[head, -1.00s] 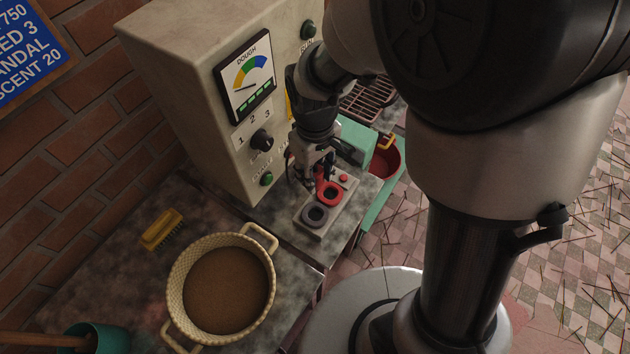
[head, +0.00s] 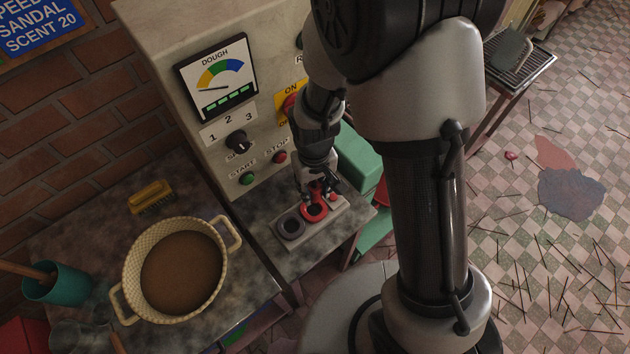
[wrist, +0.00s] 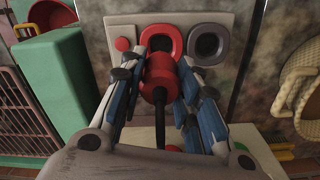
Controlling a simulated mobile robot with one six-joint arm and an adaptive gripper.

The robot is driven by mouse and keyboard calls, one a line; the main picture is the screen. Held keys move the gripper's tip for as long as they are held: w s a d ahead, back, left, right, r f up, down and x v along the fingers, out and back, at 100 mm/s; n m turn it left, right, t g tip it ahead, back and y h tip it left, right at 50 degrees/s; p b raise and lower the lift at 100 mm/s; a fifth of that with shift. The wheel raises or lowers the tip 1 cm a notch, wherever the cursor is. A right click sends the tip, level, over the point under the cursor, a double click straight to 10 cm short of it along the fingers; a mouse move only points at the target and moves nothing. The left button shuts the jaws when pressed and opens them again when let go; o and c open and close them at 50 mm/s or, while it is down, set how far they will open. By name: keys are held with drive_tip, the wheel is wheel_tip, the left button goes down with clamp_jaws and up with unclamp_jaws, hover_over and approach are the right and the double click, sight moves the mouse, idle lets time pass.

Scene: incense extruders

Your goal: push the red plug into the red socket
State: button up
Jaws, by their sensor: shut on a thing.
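My gripper (wrist: 158,82) is shut on the red plug (wrist: 160,72), its blue-sided fingers on either side and the dark cable trailing back toward me. The red socket (wrist: 162,29) is a red ring with a dark opening, just ahead of the plug in the wrist view. The plug's front overlaps the ring's near edge there; I cannot tell whether they touch. In the head view my gripper (head: 318,188) is over the socket plate, and the red socket (head: 314,211) shows just below it, mostly uncovered.
A grey socket (wrist: 208,42) sits beside the red one, and a small red button (wrist: 122,44) on its other side. The control cabinet (head: 200,120) stands close behind. A cream pot (head: 133,262) of brown dough and a yellow brush (head: 151,197) are at left.

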sight(313, 187)
drive_tip(key=shift+a+f+b, duration=0.2)
drive_tip(key=shift+f+b, duration=0.2)
drive_tip(key=shift+f, duration=0.15)
drive_tip(key=shift+d+f+b, duration=0.1)
drive_tip(key=shift+f+b, duration=1.5)
drive_tip(key=shift+f, duration=0.5)
drive_tip(key=shift+f+b, duration=1.2)
drive_tip(key=shift+f, duration=0.2)
drive_tip(key=o, duration=1.1)
drive_tip(key=shift+o, duration=0.2)
wheel_tip(313, 187, up, 12)
